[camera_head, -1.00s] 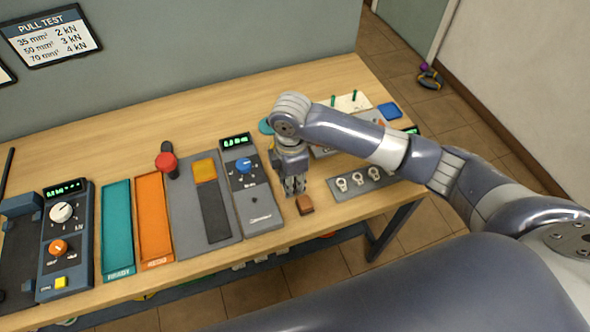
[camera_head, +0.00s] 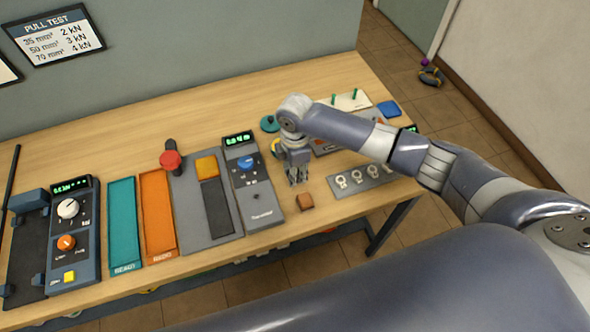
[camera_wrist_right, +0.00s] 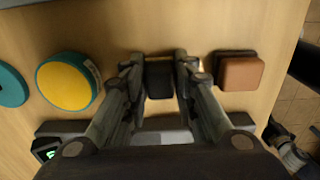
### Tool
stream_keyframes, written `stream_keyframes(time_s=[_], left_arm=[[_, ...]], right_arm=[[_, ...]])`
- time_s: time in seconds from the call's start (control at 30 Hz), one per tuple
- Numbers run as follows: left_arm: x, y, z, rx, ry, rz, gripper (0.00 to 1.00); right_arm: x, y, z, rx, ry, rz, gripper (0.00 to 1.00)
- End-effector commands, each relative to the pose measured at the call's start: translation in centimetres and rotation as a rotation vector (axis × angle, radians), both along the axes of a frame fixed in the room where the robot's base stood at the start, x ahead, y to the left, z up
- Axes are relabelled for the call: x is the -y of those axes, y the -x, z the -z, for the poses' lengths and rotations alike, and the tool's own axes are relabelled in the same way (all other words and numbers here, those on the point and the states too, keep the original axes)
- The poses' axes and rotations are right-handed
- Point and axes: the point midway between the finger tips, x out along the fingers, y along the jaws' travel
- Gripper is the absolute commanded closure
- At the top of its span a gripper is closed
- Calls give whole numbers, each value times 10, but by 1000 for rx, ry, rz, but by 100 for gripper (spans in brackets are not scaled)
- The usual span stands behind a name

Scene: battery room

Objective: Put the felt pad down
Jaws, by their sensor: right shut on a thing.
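A small dark block (camera_wrist_right: 160,80), apparently the felt pad, sits between the two fingertips of my right gripper (camera_wrist_right: 160,76) in the right wrist view. The gripper is shut on it. In the head view my right gripper (camera_head: 298,178) points down over the front part of the bench, right of the grey meter. The pad cannot be made out there, and I cannot tell whether it touches the bench. A brown block (camera_head: 305,201) lies close in front of the gripper; it also shows in the right wrist view (camera_wrist_right: 240,73), right of the fingers. My left gripper is not in view.
The grey meter (camera_head: 254,200) stands left of the gripper, and a plate with several ring lugs (camera_head: 362,178) lies to the right. A yellow-topped round tin (camera_wrist_right: 68,81) is near the left finger. The bench's front edge is close. Bare wood (camera_head: 245,95) lies behind.

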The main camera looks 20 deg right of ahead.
Motion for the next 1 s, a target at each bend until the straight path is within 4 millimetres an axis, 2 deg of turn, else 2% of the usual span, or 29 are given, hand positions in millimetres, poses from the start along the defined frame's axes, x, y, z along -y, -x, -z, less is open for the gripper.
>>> stream_keyframes(time_s=[0.07,0.1,0.17,0.2,0.47,0.63,0.77,1.0], left_arm=[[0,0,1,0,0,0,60],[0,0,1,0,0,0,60],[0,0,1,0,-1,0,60],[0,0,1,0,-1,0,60],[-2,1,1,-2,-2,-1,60],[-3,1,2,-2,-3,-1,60],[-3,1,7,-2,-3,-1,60],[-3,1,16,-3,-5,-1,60]], right_arm=[[0,0,3,0,0,1,93],[0,0,3,0,0,1,70],[0,0,2,0,0,1,56],[0,0,2,0,0,1,54],[0,0,2,0,0,1,54],[0,-1,-8,3,-2,1,54],[0,-1,-30,5,-1,0,54],[0,-1,-82,5,-2,0,54]])
